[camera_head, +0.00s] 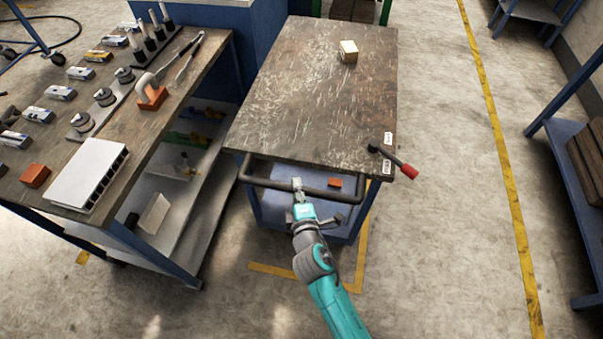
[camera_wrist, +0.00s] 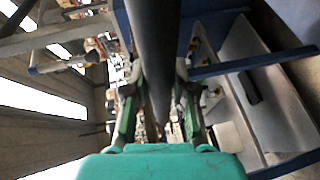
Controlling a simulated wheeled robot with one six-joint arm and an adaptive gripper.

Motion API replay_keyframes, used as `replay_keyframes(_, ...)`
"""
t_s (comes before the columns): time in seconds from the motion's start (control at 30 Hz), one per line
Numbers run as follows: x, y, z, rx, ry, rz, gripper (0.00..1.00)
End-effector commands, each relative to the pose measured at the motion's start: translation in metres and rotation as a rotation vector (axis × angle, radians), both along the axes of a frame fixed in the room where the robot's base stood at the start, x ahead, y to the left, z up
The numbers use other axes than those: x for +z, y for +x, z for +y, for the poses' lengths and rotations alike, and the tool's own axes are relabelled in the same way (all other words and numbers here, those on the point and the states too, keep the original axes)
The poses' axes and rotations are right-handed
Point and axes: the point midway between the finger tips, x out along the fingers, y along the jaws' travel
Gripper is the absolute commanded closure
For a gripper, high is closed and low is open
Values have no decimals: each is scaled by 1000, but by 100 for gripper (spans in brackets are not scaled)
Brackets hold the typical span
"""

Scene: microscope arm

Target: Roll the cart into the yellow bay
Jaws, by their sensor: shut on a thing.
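The cart (camera_head: 300,100) has a worn brown top, a blue frame and a dark push handle (camera_head: 262,184) along its near side. In the wrist view, the dark handle bar (camera_wrist: 155,60) runs between the two fingers of my gripper (camera_wrist: 158,100). Yellow bay lines (camera_head: 272,270) show on the floor at the cart's near end, with a corner at the near right. The cart's body hides the far part of the bay, so I cannot tell how fully the cart stands inside.
A pale block (camera_head: 348,50) lies on the cart top. A red-ended lever (camera_head: 400,167) sticks out at its near right corner. A workbench (camera_head: 100,215) with tools stands close on the left. Open floor (camera_head: 440,220) and a long yellow line (camera_head: 500,140) lie right, before a blue rack (camera_head: 570,150).

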Motion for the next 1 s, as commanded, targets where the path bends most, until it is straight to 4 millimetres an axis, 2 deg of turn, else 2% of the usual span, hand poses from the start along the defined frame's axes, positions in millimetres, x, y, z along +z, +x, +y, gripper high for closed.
replay_keyframes(0.03,-3,-13,5,7,-1,4,100)
replay_keyframes(0.2,-2,-43,14,5,-3,3,100)
replay_keyframes(0.4,-2,-65,20,3,-1,3,100)
replay_keyframes(0.6,-2,-73,22,1,0,4,100)
replay_keyframes(0.97,-2,-74,22,0,0,3,100)
replay_keyframes(1.0,-2,-74,22,0,0,3,67)
